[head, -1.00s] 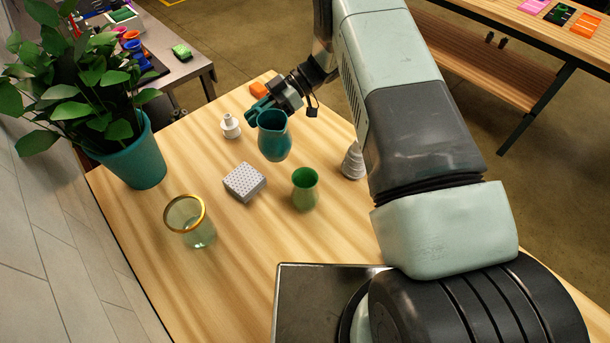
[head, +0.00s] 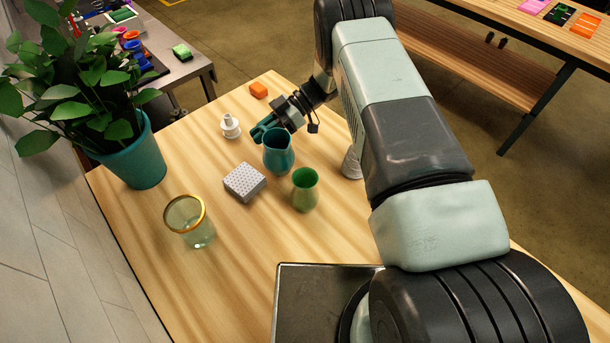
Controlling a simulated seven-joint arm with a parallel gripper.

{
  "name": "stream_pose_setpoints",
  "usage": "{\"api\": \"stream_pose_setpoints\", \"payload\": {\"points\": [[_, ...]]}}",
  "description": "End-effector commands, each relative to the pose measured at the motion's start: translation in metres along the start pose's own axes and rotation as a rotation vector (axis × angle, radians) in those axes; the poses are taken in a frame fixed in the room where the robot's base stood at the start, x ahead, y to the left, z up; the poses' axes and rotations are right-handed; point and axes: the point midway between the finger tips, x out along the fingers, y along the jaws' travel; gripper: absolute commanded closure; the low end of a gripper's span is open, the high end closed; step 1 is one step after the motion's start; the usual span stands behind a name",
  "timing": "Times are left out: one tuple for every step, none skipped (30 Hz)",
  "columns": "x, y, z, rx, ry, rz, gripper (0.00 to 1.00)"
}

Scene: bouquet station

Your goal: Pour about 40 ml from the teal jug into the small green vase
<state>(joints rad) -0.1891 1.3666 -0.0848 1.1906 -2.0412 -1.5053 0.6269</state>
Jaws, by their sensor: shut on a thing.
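The teal jug (head: 279,155) is upright or nearly so, with its open mouth facing up toward the camera. My gripper (head: 268,133) is shut on the jug at its far left side, by the handle. The small green vase (head: 305,190) stands upright on the wooden table (head: 250,275), just in front and to the right of the jug. The jug and vase are close, with a small gap between them in the picture. I cannot tell whether the jug's base touches the table. The liquid inside the jug and the vase's inside bottom cannot be made out.
A grey perforated block (head: 244,182) lies left of the vase. A gold-rimmed glass (head: 190,221) stands at the front left. A white bottle (head: 230,127) and an orange block (head: 258,90) are farther back. A grey cone-like object (head: 351,163) is partly hidden by my arm. A potted plant (head: 137,160) stands left.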

Motion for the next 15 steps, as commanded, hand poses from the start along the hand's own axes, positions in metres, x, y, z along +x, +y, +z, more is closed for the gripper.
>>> {"api": "stream_pose_setpoints", "payload": {"points": [[-0.001, 0.0, -0.002, -0.006, 0.003, 0.004, 1.0], [-0.002, -0.001, -0.002, -0.011, 0.003, 0.006, 1.0], [-0.002, -0.002, -0.003, -0.018, 0.006, 0.01, 1.0], [-0.002, -0.002, -0.004, -0.025, 0.008, 0.013, 1.0], [-0.003, -0.003, -0.005, -0.034, 0.009, 0.016, 1.0], [-0.004, -0.004, -0.006, -0.047, 0.012, 0.021, 1.0], [-0.004, -0.005, -0.008, -0.058, 0.014, 0.026, 1.0], [-0.005, -0.006, -0.009, -0.069, 0.016, 0.03, 1.0], [-0.006, -0.008, -0.011, -0.086, 0.018, 0.038, 1.0], [-0.007, -0.009, -0.012, -0.1, 0.021, 0.044, 1.0], [-0.008, -0.01, -0.014, -0.115, 0.023, 0.051, 1.0], [-0.009, -0.012, -0.016, -0.136, 0.028, 0.059, 1.0], [-0.01, -0.014, -0.018, -0.155, 0.031, 0.065, 1.0], [-0.011, -0.015, -0.02, -0.173, 0.034, 0.072, 1.0], [-0.013, -0.018, -0.023, -0.197, 0.038, 0.082, 1.0]]}}
